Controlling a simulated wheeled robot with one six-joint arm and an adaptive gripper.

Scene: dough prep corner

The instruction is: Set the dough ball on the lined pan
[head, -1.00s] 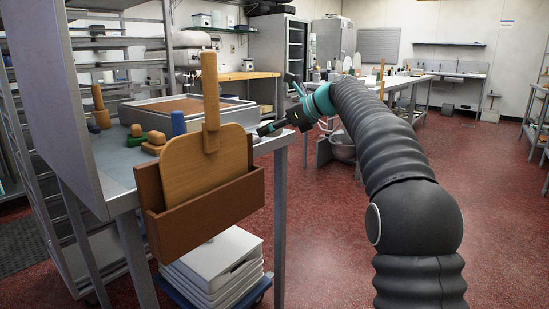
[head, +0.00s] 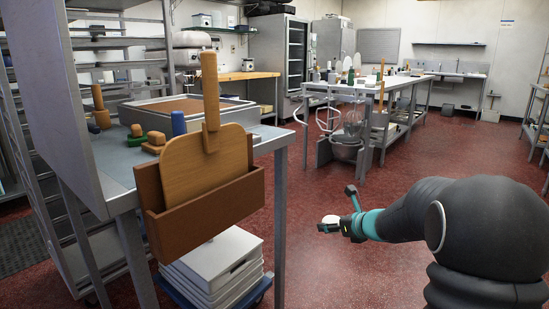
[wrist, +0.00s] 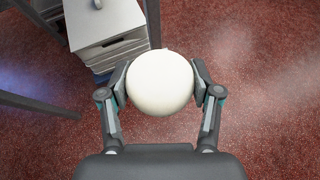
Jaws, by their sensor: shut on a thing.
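A pale, round dough ball (wrist: 160,82) sits between the two fingers of my gripper (wrist: 161,92) in the wrist view, with the fingers touching it on both sides. In the head view my gripper (head: 336,226) holds the dough ball (head: 330,220) low over the open red floor, to the right of the near table. A tray with a brown inner surface and a pale rim (head: 240,100) lies on that table; I cannot tell whether it is the lined pan.
The near table (head: 112,160) carries wooden and coloured knobbed tools. A wooden peel (head: 195,165) stands in a brown holder (head: 205,215) at its front edge. Stacked white bins (head: 215,262) sit below. A mixer bowl (head: 346,148) is farther back. The floor (head: 310,190) between is clear.

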